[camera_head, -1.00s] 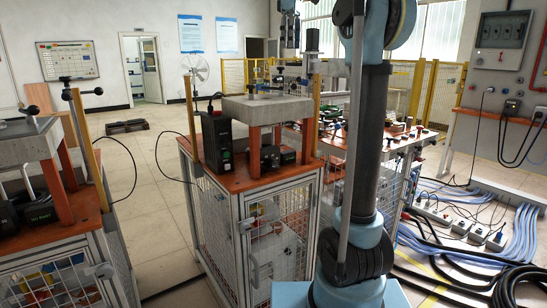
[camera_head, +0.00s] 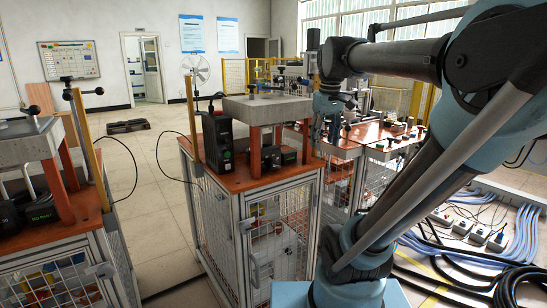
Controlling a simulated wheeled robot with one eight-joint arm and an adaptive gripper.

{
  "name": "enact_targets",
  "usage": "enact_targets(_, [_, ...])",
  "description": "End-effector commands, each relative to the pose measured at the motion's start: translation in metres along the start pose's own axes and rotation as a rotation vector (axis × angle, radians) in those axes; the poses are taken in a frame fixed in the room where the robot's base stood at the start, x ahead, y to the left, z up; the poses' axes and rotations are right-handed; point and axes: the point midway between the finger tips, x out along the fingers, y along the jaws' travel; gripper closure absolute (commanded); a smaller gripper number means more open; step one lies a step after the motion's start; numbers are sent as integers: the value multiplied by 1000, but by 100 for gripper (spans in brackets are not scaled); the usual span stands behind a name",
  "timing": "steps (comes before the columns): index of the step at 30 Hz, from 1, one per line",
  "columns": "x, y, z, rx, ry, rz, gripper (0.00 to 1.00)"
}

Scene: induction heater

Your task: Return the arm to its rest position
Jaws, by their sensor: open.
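My arm (camera_head: 470,85) rises from its base at the bottom right, slants up to the right, then folds back left at its elbow. Its dark forearm reaches to a wrist above the workbench. My gripper (camera_head: 325,133) hangs down from that wrist, small in the picture, fingers pointing down. It is open, and I see nothing held in it. In the picture it overlaps the space just right of the nearest heater station (camera_head: 265,108); whether it touches anything there I cannot tell.
The heater station's orange-topped caged cart (camera_head: 245,183) stands in the middle. Another similar cart (camera_head: 85,225) is at left. An orange-topped workbench (camera_head: 375,135) with small parts lies behind my arm. Cables and power strips (camera_head: 470,228) cover the right floor. The left-centre floor is open.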

Motion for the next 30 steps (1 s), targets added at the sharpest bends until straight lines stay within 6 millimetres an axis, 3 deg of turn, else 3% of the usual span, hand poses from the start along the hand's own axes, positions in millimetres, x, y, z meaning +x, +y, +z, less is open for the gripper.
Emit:
enact_targets(1, [21, -3, 18, 38, 5, 3, 51])
enact_targets(9, [129, -23, 99, 246, 32, 17, 51])
enact_targets(15, [192, -36, 143, 363, 49, 23, 51])
enact_targets(21, [217, -42, 160, 410, 55, 25, 51])
enact_targets(30, [217, -42, 160, 411, 56, 25, 51])
